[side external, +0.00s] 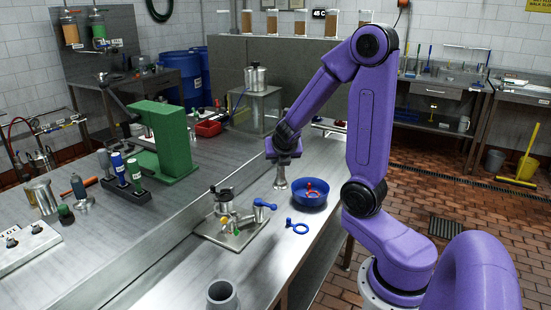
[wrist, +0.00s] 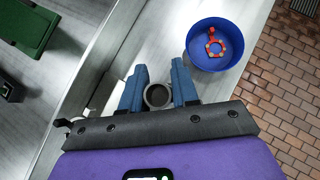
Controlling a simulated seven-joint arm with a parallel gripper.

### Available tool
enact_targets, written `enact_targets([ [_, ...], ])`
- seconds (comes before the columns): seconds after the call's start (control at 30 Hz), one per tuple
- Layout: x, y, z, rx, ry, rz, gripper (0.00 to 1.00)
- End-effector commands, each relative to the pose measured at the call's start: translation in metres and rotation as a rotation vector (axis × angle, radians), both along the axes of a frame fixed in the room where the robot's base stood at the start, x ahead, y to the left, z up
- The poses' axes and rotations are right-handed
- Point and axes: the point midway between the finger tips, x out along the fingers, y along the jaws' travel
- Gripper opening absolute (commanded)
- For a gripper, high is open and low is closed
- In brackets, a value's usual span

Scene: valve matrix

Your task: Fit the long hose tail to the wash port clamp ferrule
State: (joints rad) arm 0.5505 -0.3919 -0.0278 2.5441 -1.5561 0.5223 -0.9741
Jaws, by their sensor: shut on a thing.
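My gripper (side external: 283,157) is above the steel bench and points down. It is shut on a grey metal hose tail (side external: 280,178), which hangs upright below it. In the wrist view the hose tail (wrist: 158,96) shows as a round dark-mouthed end between the blue fingers (wrist: 159,86). The valve assembly (side external: 232,222) stands on a plate nearer the camera, apart from the hose tail. A blue-handled part (side external: 264,206) is at its right side. I cannot tell which fitting there is the wash port ferrule. Whether the hose tail's lower end touches the bench is unclear.
A blue bowl (side external: 324,200) holding a red clamp (side external: 311,188) is just right of the hose tail. A blue ring clamp (side external: 297,226) lies on the bench near the right edge. A grey cup (side external: 222,295) stands in front. A green press (side external: 165,140) is at left.

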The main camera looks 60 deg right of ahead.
Motion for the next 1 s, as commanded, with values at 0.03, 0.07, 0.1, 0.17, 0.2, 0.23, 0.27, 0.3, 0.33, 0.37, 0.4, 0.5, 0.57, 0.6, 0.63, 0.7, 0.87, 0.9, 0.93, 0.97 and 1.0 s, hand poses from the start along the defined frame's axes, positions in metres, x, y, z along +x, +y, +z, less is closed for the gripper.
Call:
enact_targets([
  [0.03, -0.001, 0.002, 0.001, 0.0, -0.001, 0.004, 0.0],
  [0.07, -0.001, 0.003, 0.002, -0.001, -0.001, 0.007, 0.0],
  [0.1, 0.001, 0.005, 0.004, 0.0, 0.0, 0.014, 0.0],
  [0.17, 0.006, 0.01, 0.007, 0.0, 0.002, 0.033, 0.0],
  [0.2, 0.011, 0.015, 0.01, 0.0, 0.004, 0.053, 0.0],
  [0.23, 0.016, 0.019, 0.012, -0.001, 0.006, 0.07, 0.0],
  [0.27, 0.022, 0.024, 0.015, 0.0, 0.008, 0.09, 0.0],
  [0.3, 0.03, 0.032, 0.019, 0.001, 0.009, 0.12, 0.0],
  [0.33, 0.036, 0.038, 0.022, 0.001, 0.012, 0.146, 0.0],
  [0.37, 0.043, 0.045, 0.026, 0.002, 0.013, 0.172, 0.0],
  [0.4, 0.052, 0.055, 0.031, 0.003, 0.013, 0.208, 0.0],
  [0.5, 0.072, 0.079, 0.044, 0.004, 0.013, 0.298, 0.0],
  [0.57, 0.082, 0.093, 0.051, 0.006, 0.01, 0.35, 0.0],
  [0.6, 0.088, 0.101, 0.056, 0.005, 0.01, 0.383, 0.0],
  [0.63, 0.092, 0.107, 0.059, 0.005, 0.008, 0.404, 0.0],
  [0.7, 0.1, 0.12, 0.066, 0.004, 0.005, 0.45, 0.0],
  [0.87, 0.109, 0.137, 0.075, 0.001, 0.0, 0.511, 0.0],
  [0.9, 0.11, 0.139, 0.076, 0.001, -0.002, 0.518, 0.0],
  [0.93, 0.111, 0.139, 0.077, 0.001, -0.002, 0.521, 0.0],
  [0.97, 0.111, 0.14, 0.077, 0.001, -0.002, 0.524, 0.0],
  [1.0, 0.111, 0.14, 0.077, 0.0, -0.002, 0.526, 0.0],
])
